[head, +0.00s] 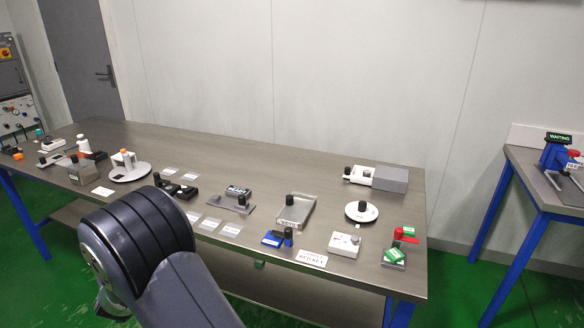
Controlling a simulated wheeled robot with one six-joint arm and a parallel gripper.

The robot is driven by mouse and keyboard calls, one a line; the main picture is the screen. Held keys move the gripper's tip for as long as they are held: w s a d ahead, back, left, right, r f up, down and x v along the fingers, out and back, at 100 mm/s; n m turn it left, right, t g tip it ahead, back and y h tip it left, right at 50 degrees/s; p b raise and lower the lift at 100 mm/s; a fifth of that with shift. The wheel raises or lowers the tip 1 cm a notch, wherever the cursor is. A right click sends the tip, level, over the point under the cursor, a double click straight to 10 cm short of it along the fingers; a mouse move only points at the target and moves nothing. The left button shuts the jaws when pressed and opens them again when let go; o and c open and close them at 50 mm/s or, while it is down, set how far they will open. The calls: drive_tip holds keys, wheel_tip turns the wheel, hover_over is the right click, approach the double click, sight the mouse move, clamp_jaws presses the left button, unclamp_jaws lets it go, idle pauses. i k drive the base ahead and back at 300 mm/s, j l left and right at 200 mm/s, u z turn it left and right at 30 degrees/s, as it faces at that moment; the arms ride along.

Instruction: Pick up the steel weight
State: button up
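No object is clearly readable as the steel weight at this size. A plain grey block (390,178) sits at the back right beside a white fixture (357,174). A boxy grey-brown block (80,173) with a label and a dark knob stands at the left. My dark arm link fills the lower left foreground and hides part of the table's front edge. My gripper is not in view.
The long table (330,165) holds a round white stand (130,172), a white disc (361,211), blue pieces (273,238), a red-and-green device (396,250) and pale cards (210,224). Its back middle is clear. A second table (530,175) stands right, across a green floor gap.

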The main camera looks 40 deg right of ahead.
sight(366, 173)
drive_tip(key=i+l+z, duration=0.1)
drive_tip(key=z, duration=0.3)
drive_tip(key=i+z, duration=0.2)
drive_tip(key=z, duration=0.25)
drive_tip(key=i+z, duration=0.15)
drive_tip(key=z, duration=0.25)
drive_tip(key=i+z, duration=0.15)
drive_tip(key=z, duration=0.25)
drive_tip(key=i+z, duration=0.3)
drive_tip(key=z, duration=0.25)
drive_tip(key=i+j, duration=0.05)
